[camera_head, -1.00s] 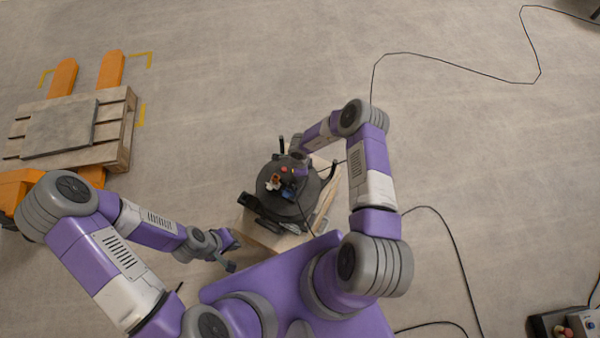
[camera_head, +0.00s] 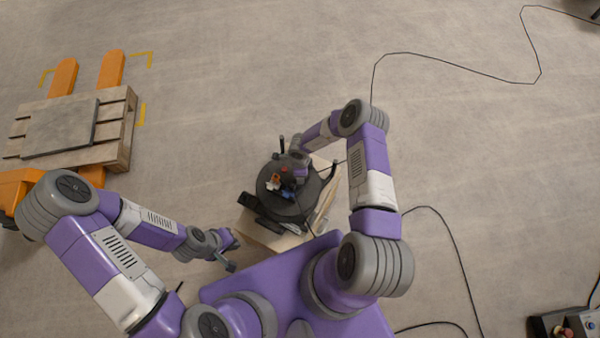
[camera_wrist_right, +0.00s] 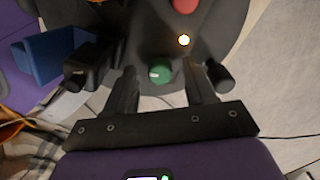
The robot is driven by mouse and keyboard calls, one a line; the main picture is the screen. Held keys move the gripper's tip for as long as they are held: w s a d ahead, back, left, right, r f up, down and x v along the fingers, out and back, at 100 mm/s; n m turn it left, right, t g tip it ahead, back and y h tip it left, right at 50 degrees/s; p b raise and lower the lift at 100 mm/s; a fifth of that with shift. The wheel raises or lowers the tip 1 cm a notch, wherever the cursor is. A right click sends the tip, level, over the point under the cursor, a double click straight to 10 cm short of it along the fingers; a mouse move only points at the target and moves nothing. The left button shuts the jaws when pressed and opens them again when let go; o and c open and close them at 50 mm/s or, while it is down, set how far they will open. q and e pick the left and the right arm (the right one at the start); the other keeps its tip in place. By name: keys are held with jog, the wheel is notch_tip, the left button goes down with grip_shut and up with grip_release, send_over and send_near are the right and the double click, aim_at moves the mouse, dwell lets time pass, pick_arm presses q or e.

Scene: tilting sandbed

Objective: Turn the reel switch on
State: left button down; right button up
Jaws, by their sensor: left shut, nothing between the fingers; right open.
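The black round cable reel (camera_head: 308,203) stands on a wooden base in the middle of the head view. In the head view my right wrist hides part of the reel. My left gripper (camera_head: 229,257) is shut and empty, off to the reel's lower left.
A blue block-like part (camera_wrist_right: 42,57) and a black connector (camera_wrist_right: 90,65) sit left of the right fingers. A wooden pallet (camera_head: 122,130) on orange forks lies at the far left. A control box (camera_head: 582,324) is at the lower right. Black cables cross the floor.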

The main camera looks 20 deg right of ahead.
notch_tip(320, 180, up, 8)
jog(key=shift+f+p, duration=0.2)
jog(key=shift+p, duration=1)
pick_arm(q)
notch_tip(320, 180, up, 2)
jog(key=shift+r, duration=0.2)
